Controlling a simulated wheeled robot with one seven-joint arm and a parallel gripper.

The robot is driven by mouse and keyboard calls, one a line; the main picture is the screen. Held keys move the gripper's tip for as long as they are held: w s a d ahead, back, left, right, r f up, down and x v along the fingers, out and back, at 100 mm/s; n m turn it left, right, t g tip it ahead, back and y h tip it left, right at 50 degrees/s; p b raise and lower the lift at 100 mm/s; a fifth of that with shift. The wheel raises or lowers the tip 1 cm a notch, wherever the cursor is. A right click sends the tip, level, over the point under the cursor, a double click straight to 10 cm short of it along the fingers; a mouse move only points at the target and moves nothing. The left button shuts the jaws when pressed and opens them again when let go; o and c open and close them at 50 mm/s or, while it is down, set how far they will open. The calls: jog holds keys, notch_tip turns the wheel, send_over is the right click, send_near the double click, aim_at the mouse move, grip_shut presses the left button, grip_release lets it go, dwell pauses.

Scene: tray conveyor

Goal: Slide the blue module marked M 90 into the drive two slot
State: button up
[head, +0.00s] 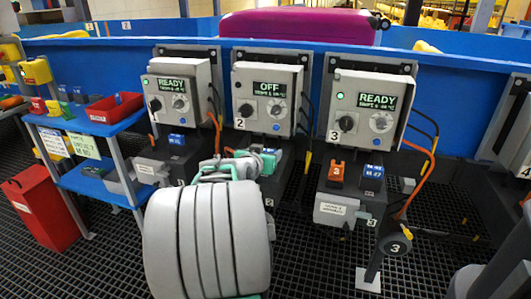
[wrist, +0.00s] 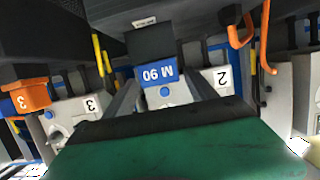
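The blue module marked M 90 (wrist: 158,75) is upside down in the wrist view, between the two grey fingers of my gripper (wrist: 160,85), which appear shut on its sides. A dark block (wrist: 153,42) adjoins it; I cannot tell whether this is the module's body or the slot. In the head view my gripper (head: 255,160) is at the dark stand below the drive two panel (head: 268,98), whose screen reads OFF. My gripper hides the module and the slot there, so I cannot tell how far in the module is. The number 2 plate (wrist: 222,78) shows behind the right finger.
Drive one (head: 180,95) and drive three (head: 370,105) stand on either side, both reading READY. Drive three's stand bears an orange block (head: 337,168) and a blue module (head: 372,172). Orange cables (head: 417,185) hang at its right. A blue shelf (head: 110,128) stands left.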

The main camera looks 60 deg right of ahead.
jog(key=shift+o, duration=0.9)
jog(key=p+v, duration=0.1)
jog(key=v, duration=0.6)
jog(key=shift+a+p, duration=0.35)
jog(key=shift+a, duration=0.05)
jog(key=shift+s+r, duration=0.1)
